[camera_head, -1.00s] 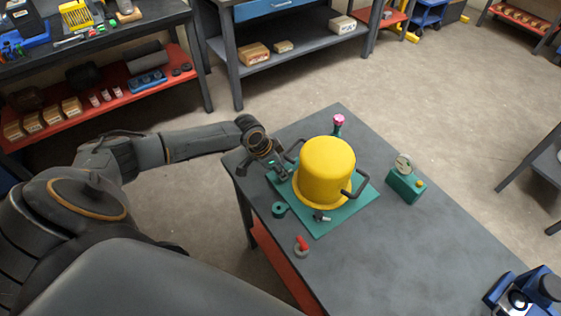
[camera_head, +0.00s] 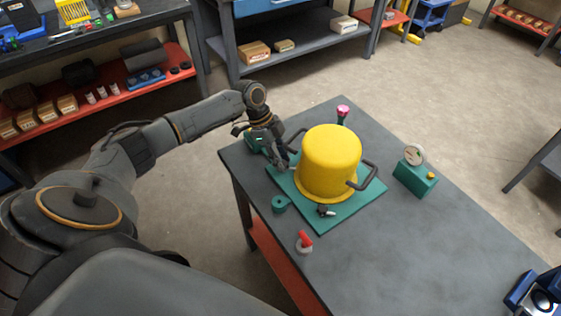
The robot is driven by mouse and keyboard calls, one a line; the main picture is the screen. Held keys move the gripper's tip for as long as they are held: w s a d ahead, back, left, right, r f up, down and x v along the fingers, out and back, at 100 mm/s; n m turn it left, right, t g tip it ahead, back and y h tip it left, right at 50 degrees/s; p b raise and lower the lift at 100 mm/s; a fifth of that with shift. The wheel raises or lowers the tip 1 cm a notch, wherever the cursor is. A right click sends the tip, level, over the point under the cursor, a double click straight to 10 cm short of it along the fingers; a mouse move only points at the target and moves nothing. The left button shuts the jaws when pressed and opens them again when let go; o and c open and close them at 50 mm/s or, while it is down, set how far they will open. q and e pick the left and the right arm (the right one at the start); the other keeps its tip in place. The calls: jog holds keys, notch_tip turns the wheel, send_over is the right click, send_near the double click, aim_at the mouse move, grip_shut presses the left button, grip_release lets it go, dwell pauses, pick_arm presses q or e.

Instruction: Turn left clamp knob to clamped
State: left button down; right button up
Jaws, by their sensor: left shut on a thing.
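A yellow dome-shaped housing (camera_head: 328,163) with dark side handles stands upright on a teal base plate (camera_head: 342,217) on the grey table. My left gripper (camera_head: 282,163) points down at the plate's left edge, close beside the housing's left handle (camera_head: 296,139). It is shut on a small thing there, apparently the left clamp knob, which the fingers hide. I cannot tell the knob's turn position. A small dark clamp-like fitting (camera_head: 325,210) sits at the plate's front edge. My right gripper is out of view.
A pink-topped knob (camera_head: 343,111) stands behind the housing. A teal gauge box (camera_head: 415,177) is to the right. The table's right side is mostly clear.

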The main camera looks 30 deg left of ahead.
pick_arm(q)
jog(key=shift+m, duration=0.3)
dwell(0.4)
jog(key=c, duration=1.1)
grip_release()
jog(key=shift+a+r, duration=0.1)
jog(key=shift+r, duration=0.1)
jog(key=v, duration=1.1)
jog(key=shift+w+r, duration=0.15)
jog(key=shift+r, duration=0.15)
jog(key=shift+f, duration=0.1)
